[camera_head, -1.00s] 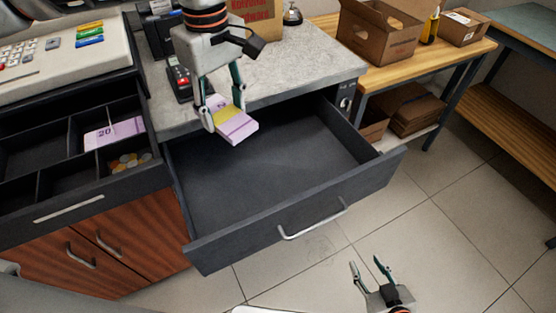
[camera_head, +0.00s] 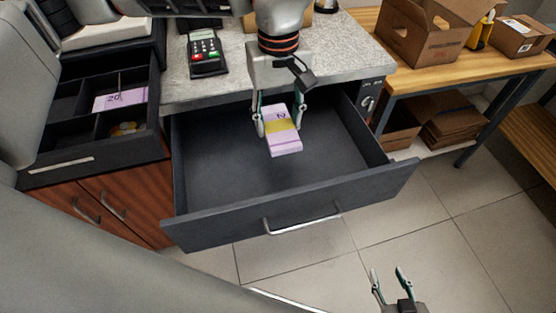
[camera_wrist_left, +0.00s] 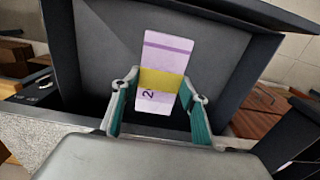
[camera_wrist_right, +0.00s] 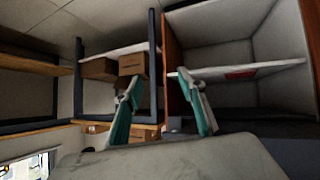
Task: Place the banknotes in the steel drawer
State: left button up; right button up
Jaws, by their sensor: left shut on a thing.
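A stack of purple banknotes with a yellow band (camera_head: 283,140) is held over the open steel drawer (camera_head: 215,190). My left gripper (camera_head: 279,117) is shut on the stack, with a finger on each side of it. The stack also shows between the fingers in the left wrist view (camera_wrist_left: 164,85), with the dark drawer floor behind it. I cannot tell how high above the drawer floor it is. The drawer looks otherwise empty. My right gripper (camera_head: 391,285) is open and empty over the floor in front; its fingers (camera_wrist_right: 165,105) are apart in the right wrist view.
An open till drawer (camera_head: 75,130) at left holds a purple note (camera_head: 120,99) and coins (camera_head: 125,128). A card terminal (camera_head: 206,52) stands on the grey counter (camera_head: 345,50). Cardboard boxes (camera_head: 428,38) sit on a wooden bench at right. The tiled floor (camera_head: 440,210) is clear.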

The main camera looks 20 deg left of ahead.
pick_arm(q)
jog(key=b, duration=0.1)
send_over(278, 174)
notch_tip(278, 174, down, 12)
jog(key=shift+r, duration=0.1)
jog(key=shift+f, duration=0.7)
notch_tip(278, 174, down, 4)
jog(key=shift+s+r+b, duration=0.1)
jog(key=shift+r+b, duration=0.15)
jog(key=shift+b, duration=0.05)
jog(key=shift+f, duration=0.1)
jog(key=shift+f, duration=0.15)
jog(key=o, duration=1.1)
